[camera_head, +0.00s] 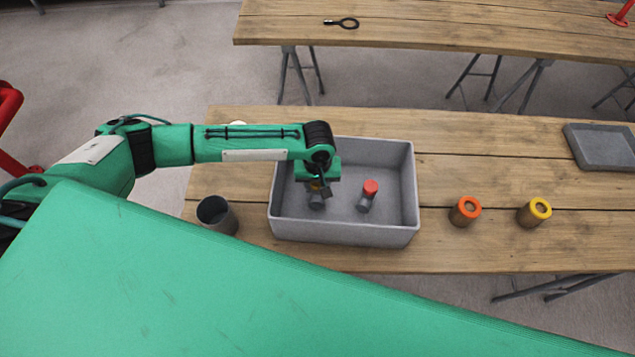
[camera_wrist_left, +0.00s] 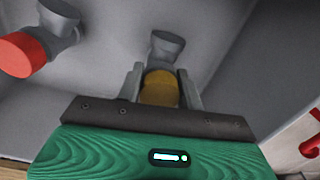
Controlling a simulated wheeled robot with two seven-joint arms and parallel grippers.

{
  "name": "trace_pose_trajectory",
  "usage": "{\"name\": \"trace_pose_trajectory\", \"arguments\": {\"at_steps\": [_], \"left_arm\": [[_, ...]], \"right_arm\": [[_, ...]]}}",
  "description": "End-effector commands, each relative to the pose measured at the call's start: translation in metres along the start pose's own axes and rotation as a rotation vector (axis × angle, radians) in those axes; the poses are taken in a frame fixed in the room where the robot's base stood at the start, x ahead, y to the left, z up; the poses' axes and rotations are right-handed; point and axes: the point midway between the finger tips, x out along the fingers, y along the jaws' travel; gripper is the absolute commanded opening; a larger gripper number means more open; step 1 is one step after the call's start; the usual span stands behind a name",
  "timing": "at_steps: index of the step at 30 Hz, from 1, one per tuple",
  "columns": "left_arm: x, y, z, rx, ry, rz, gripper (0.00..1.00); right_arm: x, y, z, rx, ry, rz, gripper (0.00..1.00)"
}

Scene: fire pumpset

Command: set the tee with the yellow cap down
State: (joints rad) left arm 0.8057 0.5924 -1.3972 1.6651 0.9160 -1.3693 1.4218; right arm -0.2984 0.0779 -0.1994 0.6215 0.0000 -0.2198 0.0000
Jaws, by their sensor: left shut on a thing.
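The tee with the yellow cap (camera_wrist_left: 160,88) is between the fingers of my left gripper (camera_wrist_left: 161,87), which is shut on its yellow cap. In the head view the same tee (camera_head: 316,201) shows under my left gripper (camera_head: 318,186), inside the grey bin (camera_head: 345,235); the gripper hides most of its cap. I cannot tell whether the tee touches the bin floor. My right gripper is not in view.
A dark grey cup (camera_head: 216,216) stands left of the bin. A shallow grey tray (camera_head: 602,147) lies at the table's far right. A dark ring-ended tool (camera_head: 343,23) lies on the back table.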

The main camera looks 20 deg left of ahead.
Motion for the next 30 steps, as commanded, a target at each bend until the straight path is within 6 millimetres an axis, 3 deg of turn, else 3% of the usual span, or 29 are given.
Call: {"name": "trace_pose_trajectory", "arguments": {"at_steps": [12, 13, 15, 16, 26, 30], "left_arm": [[0.005, 0.001, 0.000, 0.001, 0.000, 0.002, 0.02], [0.005, 0.000, 0.000, 0.001, 0.000, 0.001, 0.42], [0.005, 0.000, 0.000, 0.001, 0.000, 0.001, 0.56], [0.005, 0.000, 0.000, 0.001, 0.000, 0.001, 0.58], [0.003, 0.000, 0.000, 0.001, 0.001, 0.001, 0.58], [-0.013, 0.001, -0.001, 0.000, 0.001, 0.004, 0.58]], "right_arm": [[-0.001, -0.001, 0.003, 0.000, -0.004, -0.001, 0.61], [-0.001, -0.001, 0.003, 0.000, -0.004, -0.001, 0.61], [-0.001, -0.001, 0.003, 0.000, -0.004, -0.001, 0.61], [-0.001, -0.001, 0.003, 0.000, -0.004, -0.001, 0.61], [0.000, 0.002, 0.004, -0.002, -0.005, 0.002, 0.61], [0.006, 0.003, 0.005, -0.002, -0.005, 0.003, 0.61]]}}
